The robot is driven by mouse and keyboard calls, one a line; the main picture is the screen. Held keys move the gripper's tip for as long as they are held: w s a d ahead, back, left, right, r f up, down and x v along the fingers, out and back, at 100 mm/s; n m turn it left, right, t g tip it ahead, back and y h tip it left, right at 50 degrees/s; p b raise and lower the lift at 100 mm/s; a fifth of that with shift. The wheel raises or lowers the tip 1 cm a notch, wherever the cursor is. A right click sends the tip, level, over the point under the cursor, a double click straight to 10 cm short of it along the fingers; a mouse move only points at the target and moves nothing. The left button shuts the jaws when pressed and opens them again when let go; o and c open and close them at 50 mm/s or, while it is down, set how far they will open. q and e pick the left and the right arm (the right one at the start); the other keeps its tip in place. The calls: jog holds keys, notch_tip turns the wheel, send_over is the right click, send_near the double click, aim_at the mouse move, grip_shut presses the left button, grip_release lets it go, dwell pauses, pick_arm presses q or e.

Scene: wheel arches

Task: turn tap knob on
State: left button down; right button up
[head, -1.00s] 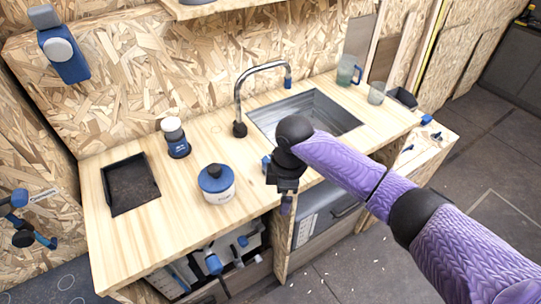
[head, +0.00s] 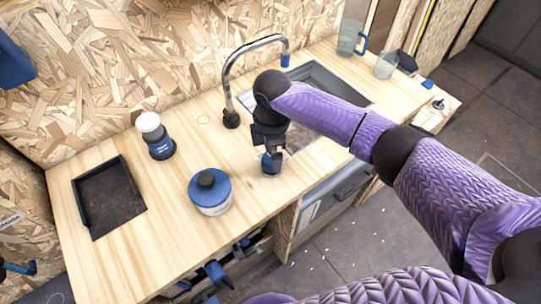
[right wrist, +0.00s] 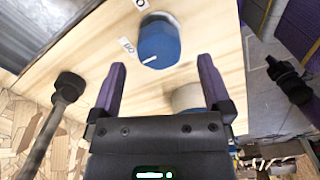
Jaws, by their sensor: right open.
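The tap knob is a blue round knob with a white pointer line (right wrist: 158,45), set on the wooden counter beside small printed labels. In the head view the knob (head: 271,165) is partly hidden beneath my right gripper (head: 270,150). In the right wrist view my right gripper (right wrist: 162,68) is open, its two purple fingers spread, with the knob ahead of and between the fingertip lines. I cannot tell whether the fingers touch it. The curved metal tap (head: 250,45) stands behind the gripper, on a dark base. My left gripper is not in view.
The sink (head: 340,85) lies behind my right arm. A white jar with a blue lid (head: 210,190) and a white-topped blue container (head: 155,135) stand left of the knob. A black tray (head: 107,197) is recessed at the left.

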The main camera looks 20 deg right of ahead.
notch_tip(320, 180, down, 4)
jog(key=shift+r+b, duration=0.15)
jog(key=shift+b, duration=0.2)
jog(key=shift+c, duration=0.3)
jog(key=c, duration=1.2)
